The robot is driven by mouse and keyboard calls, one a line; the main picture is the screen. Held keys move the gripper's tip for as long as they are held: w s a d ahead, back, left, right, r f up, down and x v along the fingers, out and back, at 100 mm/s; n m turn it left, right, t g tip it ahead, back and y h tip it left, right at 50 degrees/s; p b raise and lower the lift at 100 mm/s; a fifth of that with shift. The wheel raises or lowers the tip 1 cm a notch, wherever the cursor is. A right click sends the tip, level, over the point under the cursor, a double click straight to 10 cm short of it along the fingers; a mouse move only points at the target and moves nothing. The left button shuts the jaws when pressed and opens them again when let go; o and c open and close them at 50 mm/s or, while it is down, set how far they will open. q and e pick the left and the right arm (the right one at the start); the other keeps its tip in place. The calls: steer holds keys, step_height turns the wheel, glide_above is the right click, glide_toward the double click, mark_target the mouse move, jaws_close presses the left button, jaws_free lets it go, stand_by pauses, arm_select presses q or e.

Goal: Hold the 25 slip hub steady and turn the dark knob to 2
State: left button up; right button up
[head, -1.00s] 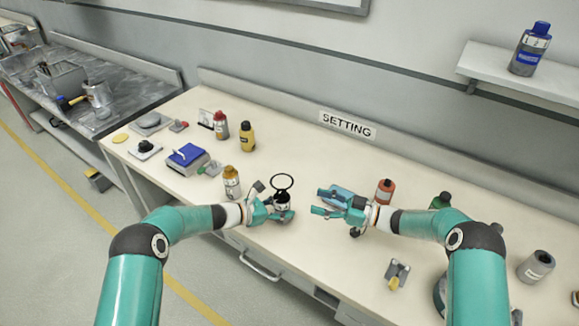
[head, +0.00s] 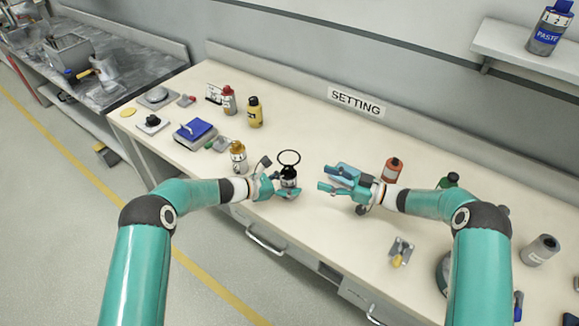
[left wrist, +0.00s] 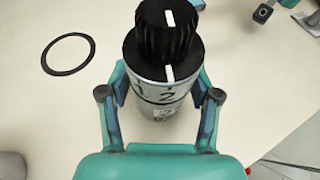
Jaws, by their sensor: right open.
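The slip hub (left wrist: 158,107) is a grey upright cylinder with the digits 1 and 2 on its side. The dark knob (left wrist: 166,38) sits on its top, ribbed and black. A white line on the knob's top and another on its skirt both line up roughly with the 2. My left gripper (left wrist: 160,88) has one finger against each side of the hub. In the head view the hub (head: 289,181) stands near the table's front edge, partly hidden by my left gripper. My right gripper (head: 325,179) is open and empty, to the right of the hub.
A black ring (left wrist: 47,60) lies beside the hub. An amber-capped bottle (head: 239,160) stands to the left, and an orange bottle (head: 391,171) behind my right gripper. A light-blue object (head: 347,169) is close to that gripper. A SETTING sign (head: 356,101) is at the back.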

arm_select(q)
steer(key=shift+o, duration=0.9)
